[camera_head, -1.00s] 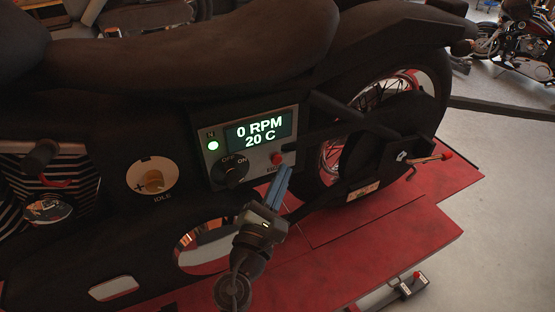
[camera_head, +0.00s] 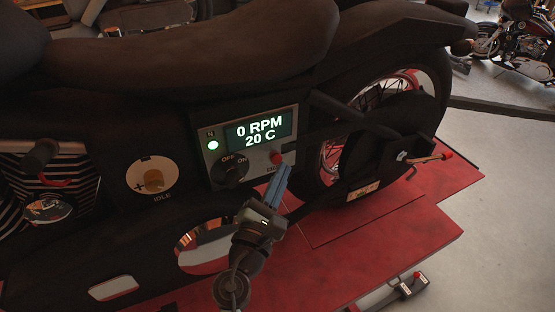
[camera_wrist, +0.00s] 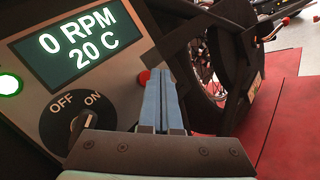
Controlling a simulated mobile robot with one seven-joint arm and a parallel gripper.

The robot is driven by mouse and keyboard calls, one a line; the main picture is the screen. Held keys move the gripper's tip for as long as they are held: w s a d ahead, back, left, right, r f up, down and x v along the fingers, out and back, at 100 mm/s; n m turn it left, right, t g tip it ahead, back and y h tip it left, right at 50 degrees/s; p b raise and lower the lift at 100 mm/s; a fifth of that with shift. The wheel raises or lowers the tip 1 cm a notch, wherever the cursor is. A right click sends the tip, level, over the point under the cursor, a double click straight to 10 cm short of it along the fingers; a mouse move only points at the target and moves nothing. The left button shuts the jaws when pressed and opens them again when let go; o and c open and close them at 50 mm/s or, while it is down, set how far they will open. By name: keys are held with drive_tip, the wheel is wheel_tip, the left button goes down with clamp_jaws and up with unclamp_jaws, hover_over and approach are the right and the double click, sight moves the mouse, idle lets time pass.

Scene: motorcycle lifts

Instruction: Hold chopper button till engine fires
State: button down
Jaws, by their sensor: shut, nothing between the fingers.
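The black chopper carries a grey control panel (camera_head: 203,142) on its side. The panel's display (camera_head: 258,131) reads 0 RPM and 20 C, and a green light (camera_head: 213,145) glows at its left. A black OFF/ON knob (camera_head: 232,174) sits below; in the wrist view the knob (camera_wrist: 72,130) points toward ON. The red button (camera_head: 276,157) is right of the knob. My gripper (camera_head: 284,170) is shut and empty, its blue fingertips just below and right of the button. In the wrist view the red button (camera_wrist: 143,77) shows just left of my fingertips; I cannot tell whether they touch.
An IDLE dial (camera_head: 154,180) is left of the panel. The rear wheel (camera_head: 335,160) and a red-tipped lever (camera_head: 446,156) are to the right. The bike stands over a red lift platform (camera_head: 400,230), with a pedal box (camera_head: 413,285) on the floor.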

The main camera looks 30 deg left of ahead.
drive_tip(key=shift+w+a, duration=0.4)
drive_tip(key=shift+a, duration=0.2)
idle(0.7)
drive_tip(key=shift+d, duration=0.15)
idle(0.3)
drive_tip(key=shift+s+d, duration=0.55)
drive_tip(key=shift+d, duration=0.15)
drive_tip(key=shift+s+d, duration=0.75)
drive_tip(key=shift+d, duration=0.2)
drive_tip(key=shift+s+d, duration=0.75)
drive_tip(key=shift+d, duration=0.2)
